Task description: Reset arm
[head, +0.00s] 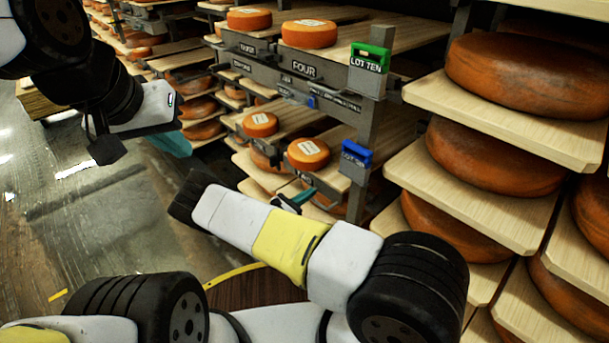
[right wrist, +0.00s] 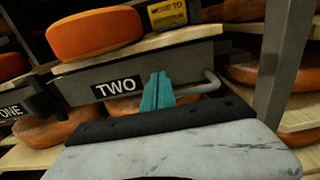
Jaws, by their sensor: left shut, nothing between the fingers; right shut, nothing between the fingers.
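My left gripper (head: 180,150) hangs below my left wrist at the upper left, its teal fingers shut and empty over the aisle. My right gripper (head: 303,196) is partly hidden behind my right arm, in front of the lower racks. In the right wrist view its teal fingers (right wrist: 157,90) are shut and empty. They are in front of the grey drawer front marked TWO (right wrist: 117,86), by its bar handle (right wrist: 207,84). I cannot tell whether they touch it.
Orange cheese wheels (head: 309,34) sit on wooden shelves above the FOUR label (head: 304,69). A green LOT TEN tag (head: 370,58) and a blue tag (head: 356,153) mark the rack post. Large wheels (head: 525,75) fill the right rack. The wet floor (head: 95,215) at left is clear.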

